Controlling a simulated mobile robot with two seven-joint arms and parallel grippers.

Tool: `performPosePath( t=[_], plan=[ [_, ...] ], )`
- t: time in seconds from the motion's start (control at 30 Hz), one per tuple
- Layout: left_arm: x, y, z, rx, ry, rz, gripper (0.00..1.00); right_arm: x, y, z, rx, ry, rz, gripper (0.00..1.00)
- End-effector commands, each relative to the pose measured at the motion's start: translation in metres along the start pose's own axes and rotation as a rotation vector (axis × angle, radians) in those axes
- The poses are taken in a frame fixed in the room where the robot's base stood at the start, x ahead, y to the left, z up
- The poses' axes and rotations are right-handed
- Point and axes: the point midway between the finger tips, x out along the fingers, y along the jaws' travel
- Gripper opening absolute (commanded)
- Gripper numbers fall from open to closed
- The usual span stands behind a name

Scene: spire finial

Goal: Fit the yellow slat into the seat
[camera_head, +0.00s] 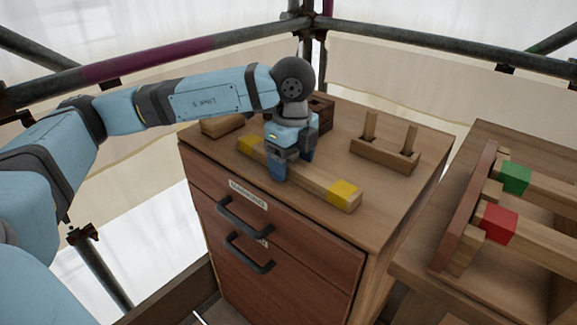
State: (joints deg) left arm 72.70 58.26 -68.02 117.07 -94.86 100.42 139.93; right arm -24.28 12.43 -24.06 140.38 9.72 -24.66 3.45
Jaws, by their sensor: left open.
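The yellow slat (318,182) is a wooden bar with yellow bands near both ends. It lies flat on the cabinet top, running from back left to front right. My left gripper (290,164) points down over the slat's middle with its jaws open. One finger shows at the near side of the slat; whether the fingers touch it cannot be told. The gripper hides part of the slat. A wooden frame (466,215) on the right holds a green-banded slat (514,178) and a red-banded slat (498,223). Which spot is the seat for the yellow slat is unclear. My right gripper is out of view.
A wooden block with two upright pegs (384,156) stands at the back right of the cabinet top (400,205). A dark wooden box (321,111) and a small block (221,126) stand behind my gripper. Scaffold poles (190,52) run behind. The cabinet's front right top is clear.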

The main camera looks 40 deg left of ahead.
Motion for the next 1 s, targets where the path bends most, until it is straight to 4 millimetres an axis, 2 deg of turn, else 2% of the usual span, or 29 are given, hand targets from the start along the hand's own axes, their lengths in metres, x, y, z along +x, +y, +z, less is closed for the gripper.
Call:
performPosePath(
  t=[0.3, 0.5, 0.57, 1.0],
  plan=[
    [0.0014, 0.0009, -0.0017, -0.001, 0.0, 0.0, 0.72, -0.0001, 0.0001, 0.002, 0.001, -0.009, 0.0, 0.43],
    [0.0015, 0.0009, -0.0016, -0.001, 0.0, 0.0, 0.26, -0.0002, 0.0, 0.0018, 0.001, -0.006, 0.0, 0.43],
    [0.0015, 0.0009, -0.0016, -0.001, 0.0, 0.0, 0.14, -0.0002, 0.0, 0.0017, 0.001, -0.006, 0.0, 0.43],
    [-0.005, -0.0009, 0.0016, -0.001, 0.0, -0.001, 0.14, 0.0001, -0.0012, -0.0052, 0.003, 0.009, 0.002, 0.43]
  ],
)
